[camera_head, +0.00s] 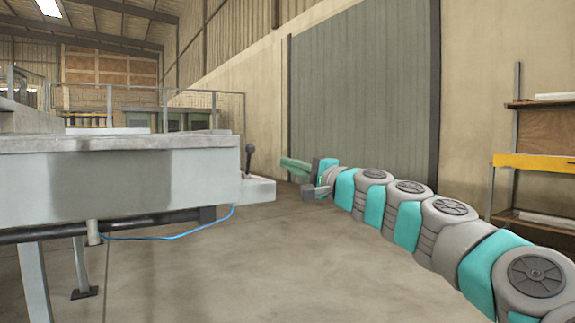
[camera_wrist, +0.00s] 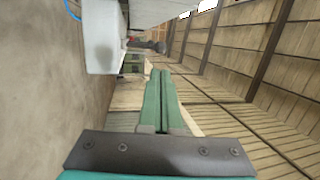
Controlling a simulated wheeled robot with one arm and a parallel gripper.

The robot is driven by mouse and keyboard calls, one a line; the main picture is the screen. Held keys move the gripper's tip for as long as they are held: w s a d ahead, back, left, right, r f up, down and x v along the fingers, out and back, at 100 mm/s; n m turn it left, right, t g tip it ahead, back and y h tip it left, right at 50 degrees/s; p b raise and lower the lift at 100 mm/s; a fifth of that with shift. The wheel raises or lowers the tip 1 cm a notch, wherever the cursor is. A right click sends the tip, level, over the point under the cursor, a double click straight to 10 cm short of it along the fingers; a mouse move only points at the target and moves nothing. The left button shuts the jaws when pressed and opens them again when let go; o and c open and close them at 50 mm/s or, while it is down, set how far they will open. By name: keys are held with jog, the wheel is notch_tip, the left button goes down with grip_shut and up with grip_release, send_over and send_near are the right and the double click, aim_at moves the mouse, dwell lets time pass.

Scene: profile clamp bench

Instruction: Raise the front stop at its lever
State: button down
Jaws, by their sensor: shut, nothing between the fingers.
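A dark lever (camera_head: 249,158) with a round knob stands upright at the right end of the bench (camera_head: 120,185). A pale block (camera_head: 258,190) juts from that end below the lever. I cannot tell for sure which part is the front stop. My gripper (camera_head: 284,165) is shut and empty, with green fingers pointing left toward the lever. It is to the right of the lever, and a gap of floor and wall shows between them. In the wrist view the shut fingers (camera_wrist: 160,74) lie together, and the bench end (camera_wrist: 105,45) is up and left of them.
A blue cable (camera_head: 170,236) hangs under the bench by a dark rail. A shelf rack (camera_head: 535,162) with a yellow beam stands at the far right. A grey shutter wall (camera_head: 360,95) is behind my arm. The floor (camera_head: 270,270) between bench and arm is clear.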

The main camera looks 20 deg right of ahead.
aim_at(253, 146)
jog(key=x, duration=1.1)
jog(key=shift+w+a, duration=0.15)
jog(key=shift+w, duration=0.05)
jog(key=shift+r+p, duration=0.25)
jog(key=shift+p, duration=0.25)
jog(key=p, duration=0.2)
jog(key=r+p, duration=0.1)
jog(key=shift+w+g+p, duration=0.25)
jog(key=shift+g+p, duration=0.15)
jog(key=p, duration=0.2)
jog(key=w+g+h+p, duration=0.1)
jog(key=p, duration=0.2)
jog(key=shift+w+a+r+p, duration=0.1)
jog(key=shift+a+r+p, duration=0.05)
jog(key=shift+r+p, duration=0.2)
jog(key=shift+w+a+g+p, duration=0.15)
jog(key=shift+g+p, duration=0.25)
jog(key=shift+w+a+r+p, duration=0.2)
jog(key=shift+w+p, duration=0.4)
jog(key=shift+p, duration=0.2)
jog(key=shift+w+a+r+p, duration=0.1)
jog(key=shift+w+a+p, duration=0.05)
jog(key=shift+w, duration=0.5)
jog(key=shift+w+a+r+p, duration=0.1)
jog(key=shift+w+r+p, duration=0.05)
jog(key=shift+w, duration=0.6)
